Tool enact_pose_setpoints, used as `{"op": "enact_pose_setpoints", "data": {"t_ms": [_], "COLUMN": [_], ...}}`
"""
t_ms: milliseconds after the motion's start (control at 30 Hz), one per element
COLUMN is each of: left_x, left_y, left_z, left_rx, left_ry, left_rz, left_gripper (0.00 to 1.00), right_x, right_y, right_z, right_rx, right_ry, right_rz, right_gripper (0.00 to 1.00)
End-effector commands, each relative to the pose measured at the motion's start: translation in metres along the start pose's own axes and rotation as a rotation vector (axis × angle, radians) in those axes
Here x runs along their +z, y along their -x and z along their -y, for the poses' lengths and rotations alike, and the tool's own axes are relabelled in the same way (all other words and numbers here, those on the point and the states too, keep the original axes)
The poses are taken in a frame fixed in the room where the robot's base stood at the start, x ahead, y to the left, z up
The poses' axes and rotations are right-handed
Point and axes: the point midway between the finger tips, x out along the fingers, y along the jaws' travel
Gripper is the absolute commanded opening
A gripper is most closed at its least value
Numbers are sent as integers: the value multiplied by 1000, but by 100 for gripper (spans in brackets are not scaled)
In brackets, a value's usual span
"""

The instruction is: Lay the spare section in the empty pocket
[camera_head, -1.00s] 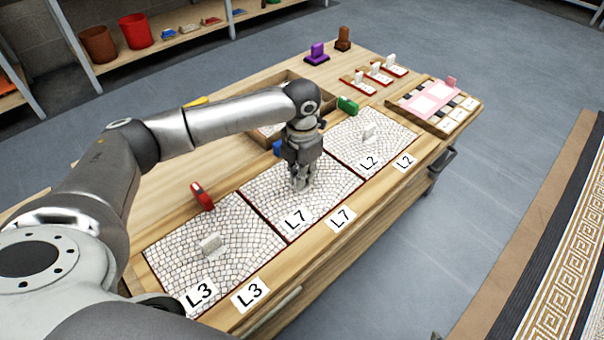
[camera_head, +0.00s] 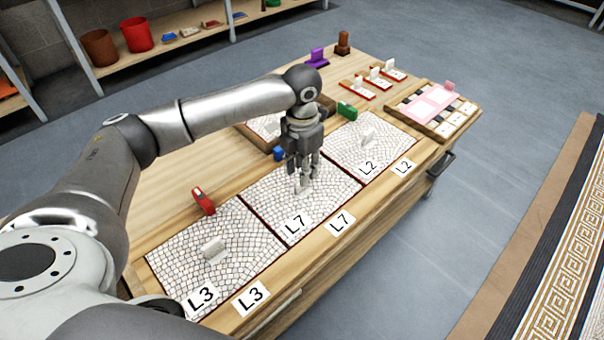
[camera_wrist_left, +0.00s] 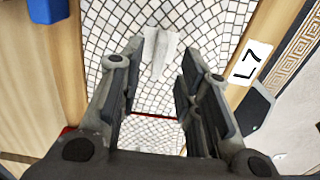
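The L7 mosaic panel (camera_head: 335,195) lies in the middle of the row, level with its neighbours as far as I can see. Its edge label L7 (camera_head: 340,222) matches. My left gripper (camera_head: 304,176) is open just above the pale upright handle (camera_head: 305,188) of this panel. In the left wrist view the handle (camera_wrist_left: 158,50) stands beyond the open fingertips (camera_wrist_left: 155,62), with nothing held. The L3 panel (camera_head: 235,230) is left of it and the L2 panel (camera_head: 385,145) right of it, each with a pale handle. I see no empty pocket in this row. My right gripper is out of view.
A wooden tray (camera_head: 245,130) with mosaic inside is partly hidden behind my arm. Red (camera_head: 203,200), blue (camera_head: 279,154) and green (camera_head: 346,110) blocks stand along the panels' back edge. A pink-topped board (camera_head: 430,103) and small tiles (camera_head: 376,77) are at the far end.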

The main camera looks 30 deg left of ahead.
Motion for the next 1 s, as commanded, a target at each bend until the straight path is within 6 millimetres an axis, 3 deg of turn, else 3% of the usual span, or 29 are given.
{"op": "enact_pose_setpoints", "data": {"t_ms": [33,233,333,567,1000], "left_x": [1,1,0,0,0], "left_y": [19,58,67,76,75], "left_z": [0,0,0,0,0], "left_rx": [1,1,0,0,0], "left_ry": [-1,0,0,0,0], "left_rz": [5,3,1,0,0], "left_gripper": [32,32,32,32,32], "right_x": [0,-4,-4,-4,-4], "right_y": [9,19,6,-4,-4], "right_z": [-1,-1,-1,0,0], "right_rx": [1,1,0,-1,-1], "right_ry": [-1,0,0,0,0], "right_rz": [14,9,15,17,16], "right_gripper": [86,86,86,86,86]}}
